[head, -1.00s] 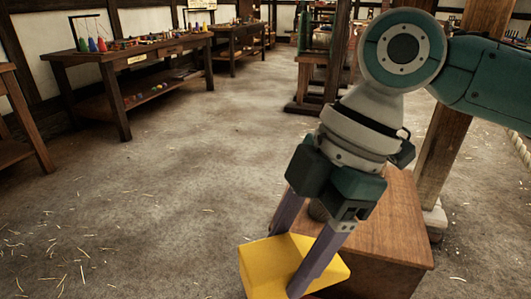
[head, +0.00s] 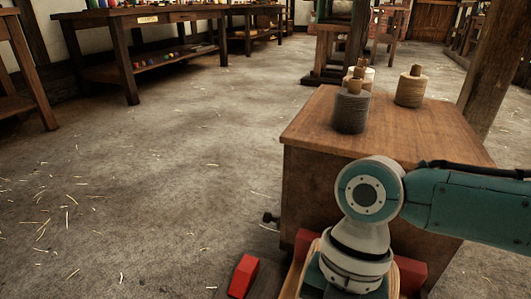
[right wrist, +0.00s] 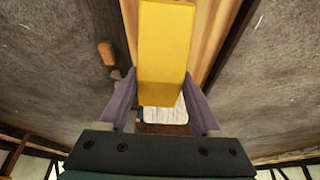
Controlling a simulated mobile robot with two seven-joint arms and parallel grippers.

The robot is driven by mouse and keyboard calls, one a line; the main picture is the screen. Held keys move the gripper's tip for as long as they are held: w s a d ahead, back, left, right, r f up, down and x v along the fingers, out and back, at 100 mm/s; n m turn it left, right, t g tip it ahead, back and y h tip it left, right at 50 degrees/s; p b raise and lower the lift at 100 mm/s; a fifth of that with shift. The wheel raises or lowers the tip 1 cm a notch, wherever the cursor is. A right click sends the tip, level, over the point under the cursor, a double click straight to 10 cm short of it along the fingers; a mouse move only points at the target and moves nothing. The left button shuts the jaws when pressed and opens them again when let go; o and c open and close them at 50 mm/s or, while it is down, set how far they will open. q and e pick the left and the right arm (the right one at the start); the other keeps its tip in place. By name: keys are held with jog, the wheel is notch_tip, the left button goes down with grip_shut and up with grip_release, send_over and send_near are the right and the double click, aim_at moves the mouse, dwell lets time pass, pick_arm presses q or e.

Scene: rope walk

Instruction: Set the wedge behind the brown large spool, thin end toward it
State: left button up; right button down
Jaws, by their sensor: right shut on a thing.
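In the right wrist view the yellow wedge (right wrist: 166,50) sits between the two purple fingers of my right gripper (right wrist: 160,84), which is shut on it. Its broad yellow face shows; which end is thin I cannot tell. In the head view my wrist hides the wedge and the fingers at the bottom, in front of the wooden cabinet. On the cabinet top stand a dark grey spool (head: 350,112) and a tan-brown spool (head: 410,89); a pale one is partly hidden behind the grey one. I cannot tell whether any of these is the brown large spool. My left gripper is not in view.
The wooden cabinet (head: 302,190) stands close beyond my right arm. A red block (head: 243,275) lies on a dark strip left of my wrist. Red and tan wooden parts (head: 410,275) lie around my wrist, partly hidden. The floor (head: 150,200) at left is clear except for straw.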

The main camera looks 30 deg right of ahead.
jog(key=shift+n, duration=0.4)
jog(key=f+b, duration=0.4)
jog(key=f, duration=0.2)
jog(key=f+b, duration=0.4)
jog(key=f, duration=0.2)
jog(key=s+f+b, duration=0.1)
jog(key=f+b, duration=0.3)
jog(key=f, duration=0.3)
jog(key=shift+b, duration=0.35)
jog(key=shift+w+f+b, duration=0.1)
jog(key=shift+f+b, duration=1.9)
jog(key=shift+f, duration=0.55)
jog(key=shift+c, duration=1.4)
grip_release()
jog(key=shift+r, duration=0.1)
jog(key=shift+o, duration=1)
